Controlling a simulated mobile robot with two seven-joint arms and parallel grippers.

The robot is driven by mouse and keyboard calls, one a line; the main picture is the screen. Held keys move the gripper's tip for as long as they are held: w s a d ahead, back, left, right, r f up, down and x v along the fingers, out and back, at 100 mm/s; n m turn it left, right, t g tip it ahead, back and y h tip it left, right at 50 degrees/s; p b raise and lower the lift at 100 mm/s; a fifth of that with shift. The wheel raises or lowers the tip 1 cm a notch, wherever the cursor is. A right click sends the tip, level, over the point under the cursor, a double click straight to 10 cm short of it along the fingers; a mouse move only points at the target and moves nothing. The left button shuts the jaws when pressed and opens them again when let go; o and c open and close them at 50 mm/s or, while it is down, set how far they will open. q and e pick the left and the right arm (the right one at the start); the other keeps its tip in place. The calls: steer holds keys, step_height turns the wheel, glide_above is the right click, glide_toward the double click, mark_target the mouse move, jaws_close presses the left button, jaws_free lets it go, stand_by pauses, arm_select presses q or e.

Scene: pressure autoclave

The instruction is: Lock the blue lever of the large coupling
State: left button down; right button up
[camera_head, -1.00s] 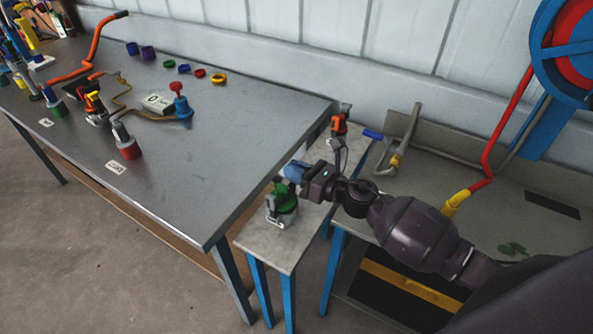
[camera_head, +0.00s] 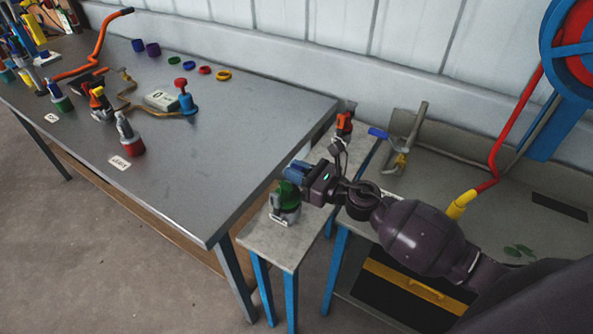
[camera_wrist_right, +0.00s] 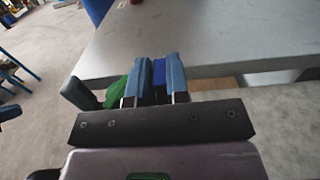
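The large coupling, with a green top (camera_head: 288,194) and a grey lower part, stands on the narrow bench. In the right wrist view its green part (camera_wrist_right: 124,101) shows left of the fingers. My right gripper (camera_head: 297,170) is at the top of this coupling. In the right wrist view a darker blue piece (camera_wrist_right: 158,74), which looks like the blue lever, fills the narrow gap between the two light blue fingers (camera_wrist_right: 157,82). The gripper looks shut on it. The lever's base is hidden behind the gripper. My left gripper is not in view.
The narrow bench (camera_head: 262,238) stands beside the large grey table (camera_head: 230,140), which holds several fittings. An orange-red fitting (camera_head: 344,123) stands behind my gripper. A pipe with a blue handle (camera_head: 378,133) is to the right. The near part of the large table is clear.

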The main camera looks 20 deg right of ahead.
steer(key=o, duration=0.3)
steer(key=shift+o, duration=0.2)
steer(key=shift+s, duration=0.1)
